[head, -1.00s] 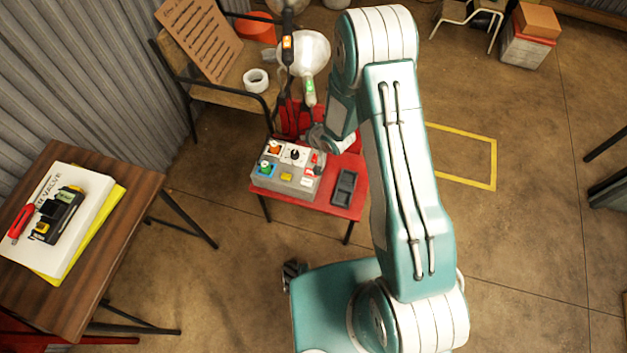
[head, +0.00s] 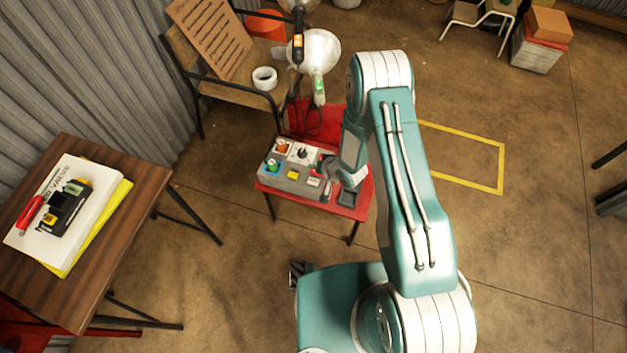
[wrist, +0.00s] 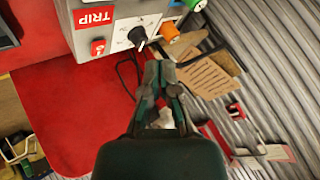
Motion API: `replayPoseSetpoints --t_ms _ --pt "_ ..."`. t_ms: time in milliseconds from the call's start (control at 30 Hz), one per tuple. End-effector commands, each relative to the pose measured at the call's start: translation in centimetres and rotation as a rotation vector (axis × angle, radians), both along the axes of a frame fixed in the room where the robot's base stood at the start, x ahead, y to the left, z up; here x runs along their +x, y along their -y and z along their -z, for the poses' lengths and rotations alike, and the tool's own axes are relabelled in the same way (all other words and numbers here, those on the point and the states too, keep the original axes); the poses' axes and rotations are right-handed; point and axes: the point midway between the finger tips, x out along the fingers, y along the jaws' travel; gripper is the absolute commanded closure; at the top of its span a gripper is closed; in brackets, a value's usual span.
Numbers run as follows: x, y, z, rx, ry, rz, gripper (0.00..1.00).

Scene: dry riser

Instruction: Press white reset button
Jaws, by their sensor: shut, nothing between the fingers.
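A grey control box (head: 292,184) sits on a small red table. Its front panel carries a white button (head: 314,180), a yellow button (head: 293,174), a black knob (head: 303,153), and green and orange pieces. My gripper (head: 327,188) is beside the box's right end, close to the white button; contact cannot be told. Its fingers (wrist: 160,70) are shut and empty.
The red table (head: 340,207) has a dark tray (head: 348,197) right of the box. A lamp (head: 316,52) stands behind it, near a chair with a tape roll (head: 265,78). A wooden table (head: 110,225) stands left, with clear floor between.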

Motion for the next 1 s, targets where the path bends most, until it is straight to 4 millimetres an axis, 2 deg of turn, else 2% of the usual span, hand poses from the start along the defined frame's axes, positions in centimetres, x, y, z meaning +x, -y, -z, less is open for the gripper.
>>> replayPoseSetpoints --t_ms 400,600,1000 --pt "-0.1 0.0 5.4 -0.001 -0.002 -0.001 1.00" --pt "0.0 0.0 7.3 -0.001 -0.001 0.000 1.00" --pt "0.0 0.0 7.9 0.000 0.000 0.000 1.00"
